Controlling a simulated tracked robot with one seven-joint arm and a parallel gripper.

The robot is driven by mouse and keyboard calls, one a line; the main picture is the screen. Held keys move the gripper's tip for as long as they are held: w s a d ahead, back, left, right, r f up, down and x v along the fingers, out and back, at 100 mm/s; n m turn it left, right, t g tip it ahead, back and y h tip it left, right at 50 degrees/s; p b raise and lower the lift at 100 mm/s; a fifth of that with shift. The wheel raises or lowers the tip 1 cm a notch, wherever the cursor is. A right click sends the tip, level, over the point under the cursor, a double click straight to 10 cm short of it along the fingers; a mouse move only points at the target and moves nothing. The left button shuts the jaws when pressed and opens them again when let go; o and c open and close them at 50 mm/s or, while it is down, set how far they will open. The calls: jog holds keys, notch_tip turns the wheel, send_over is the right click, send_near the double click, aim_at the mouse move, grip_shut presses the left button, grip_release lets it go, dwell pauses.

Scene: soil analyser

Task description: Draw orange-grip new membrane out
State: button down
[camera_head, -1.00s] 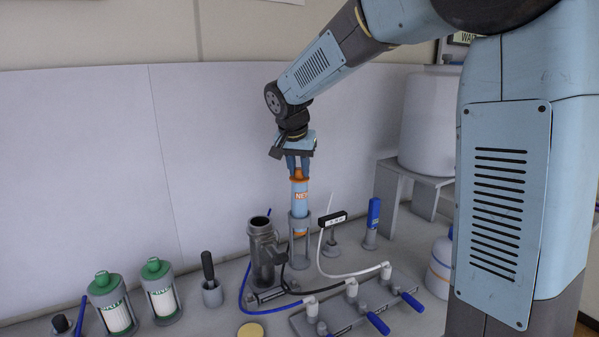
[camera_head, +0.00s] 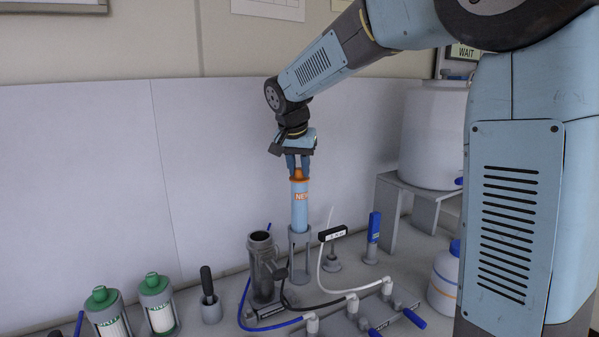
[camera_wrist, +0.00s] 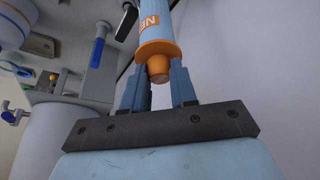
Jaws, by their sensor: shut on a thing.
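The new membrane (camera_head: 300,206) is a light blue cylinder with an orange grip (camera_head: 299,175) on top and a "NEW" label. It stands upright over a grey slotted holder (camera_head: 291,262). Most of its length shows above the holder; its lower end is at the holder's rim, and I cannot tell whether it is clear. My gripper (camera_head: 298,168) points down from above and is shut on the orange grip. In the wrist view, the fingers (camera_wrist: 159,84) flank the orange grip (camera_wrist: 157,52), with the blue body (camera_wrist: 158,24) beyond.
A dark grey cylindrical housing (camera_head: 262,262) stands close left of the holder. A small black labelled stand (camera_head: 333,234) and a blue-handled tool (camera_head: 373,228) are to the right. Green-capped filters (camera_head: 157,304) stand at the left. A white tank (camera_head: 433,135) sits on a stand behind right.

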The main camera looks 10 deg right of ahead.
jog(key=shift+r, duration=3.3)
